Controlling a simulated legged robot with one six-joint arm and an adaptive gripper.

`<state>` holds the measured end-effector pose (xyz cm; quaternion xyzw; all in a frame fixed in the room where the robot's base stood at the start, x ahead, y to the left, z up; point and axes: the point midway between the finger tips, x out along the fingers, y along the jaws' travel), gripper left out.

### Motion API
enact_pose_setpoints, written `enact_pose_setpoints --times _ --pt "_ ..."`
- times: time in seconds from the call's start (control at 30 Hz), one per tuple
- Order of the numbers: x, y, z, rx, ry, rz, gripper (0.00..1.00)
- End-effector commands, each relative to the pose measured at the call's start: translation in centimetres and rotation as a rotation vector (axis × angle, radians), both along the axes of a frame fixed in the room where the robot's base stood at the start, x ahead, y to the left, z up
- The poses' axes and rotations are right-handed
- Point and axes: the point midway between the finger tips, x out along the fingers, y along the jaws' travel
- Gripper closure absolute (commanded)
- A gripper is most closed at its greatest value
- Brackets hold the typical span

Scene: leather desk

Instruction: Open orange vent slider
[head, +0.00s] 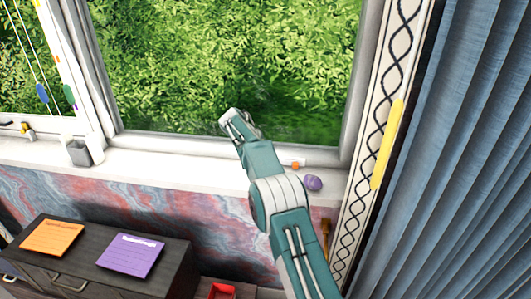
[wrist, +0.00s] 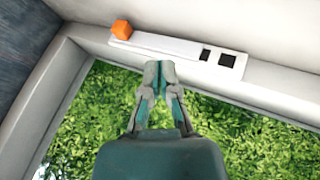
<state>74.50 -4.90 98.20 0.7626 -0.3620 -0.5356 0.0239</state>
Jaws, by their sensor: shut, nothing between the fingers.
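The orange vent slider (wrist: 121,29) is a small block at the left end of a white vent strip (wrist: 180,46) in the wrist view. Two dark square openings show toward the strip's right end. In the head view the orange slider (head: 295,166) is a small spot low on the window frame, right of my gripper (head: 232,117). My gripper is shut and empty in front of the window glass. In the wrist view its fingertips (wrist: 158,68) appear just below the strip, right of the slider; I cannot tell whether they touch it.
A purple lump (head: 313,183) lies on the white window sill (head: 170,174) near the slider. A blue curtain (head: 470,150) hangs at the right. A dark cabinet (head: 60,262) with orange and purple notes stands at lower left.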

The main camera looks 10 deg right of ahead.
Motion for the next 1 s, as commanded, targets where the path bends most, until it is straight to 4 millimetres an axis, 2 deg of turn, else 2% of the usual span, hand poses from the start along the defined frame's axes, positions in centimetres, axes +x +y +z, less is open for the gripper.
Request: enact_pose_setpoints --times 0.03,0.33,0.4,0.63,1.0 --pt "0.1 -0.6 -0.9 -0.001 0.004 -0.002 1.0" --pt "1.0 -3.7 -5.4 -0.001 0.002 0.0 1.0" --pt "0.5 -4.6 -4.8 -0.002 0.0 -0.002 1.0" --pt "-0.4 -6.7 -5.0 -0.001 0.001 -0.001 1.0" --pt "-0.6 -7.1 -5.0 -0.002 0.0 0.001 1.0"
